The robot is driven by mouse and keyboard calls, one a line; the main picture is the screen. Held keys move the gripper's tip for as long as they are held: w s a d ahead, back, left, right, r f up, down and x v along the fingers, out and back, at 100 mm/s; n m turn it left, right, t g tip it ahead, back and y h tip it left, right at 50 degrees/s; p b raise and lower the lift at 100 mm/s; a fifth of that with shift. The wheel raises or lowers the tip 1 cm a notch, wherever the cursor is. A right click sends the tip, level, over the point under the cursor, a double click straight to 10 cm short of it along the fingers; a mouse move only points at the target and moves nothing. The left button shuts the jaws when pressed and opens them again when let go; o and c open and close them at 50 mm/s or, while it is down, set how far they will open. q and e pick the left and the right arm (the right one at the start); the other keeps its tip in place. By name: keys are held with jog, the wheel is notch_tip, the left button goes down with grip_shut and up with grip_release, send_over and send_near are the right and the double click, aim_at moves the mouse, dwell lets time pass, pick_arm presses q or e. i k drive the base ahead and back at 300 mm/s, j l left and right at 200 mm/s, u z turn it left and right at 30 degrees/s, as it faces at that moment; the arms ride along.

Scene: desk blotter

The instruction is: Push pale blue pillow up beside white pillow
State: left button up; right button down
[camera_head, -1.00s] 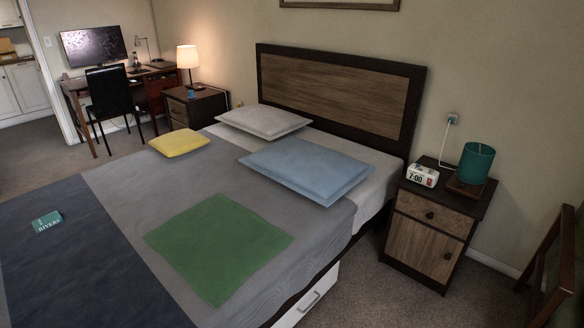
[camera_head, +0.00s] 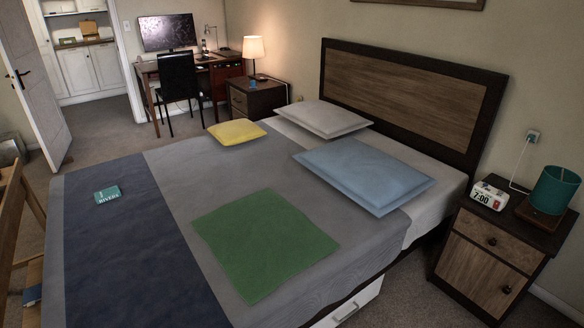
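The pale blue pillow (camera_head: 364,174) lies flat on the near right part of the bed, at the border of the grey cover and the light sheet. The white pillow (camera_head: 318,118) lies beyond it and to its left, close to the headboard. Neither of my grippers shows in the head view.
A yellow cushion (camera_head: 237,132), a green cloth (camera_head: 262,240) and a teal book (camera_head: 107,195) lie on the bed (camera_head: 180,180). The headboard (camera_head: 405,97) stands behind the pillows. A nightstand (camera_head: 490,255) with a clock (camera_head: 488,196) and teal lamp (camera_head: 555,190) stands right.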

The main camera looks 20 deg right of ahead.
aim_at(380, 182)
jog(key=i+l+u, duration=0.15)
jog(key=l+u, duration=0.2)
jog(key=l, duration=0.55)
jog(key=l+u, duration=0.4)
jog(key=l, duration=0.45)
jog(key=k+l+u, duration=0.1)
jog(key=l+u, duration=0.25)
jog(key=l, duration=0.55)
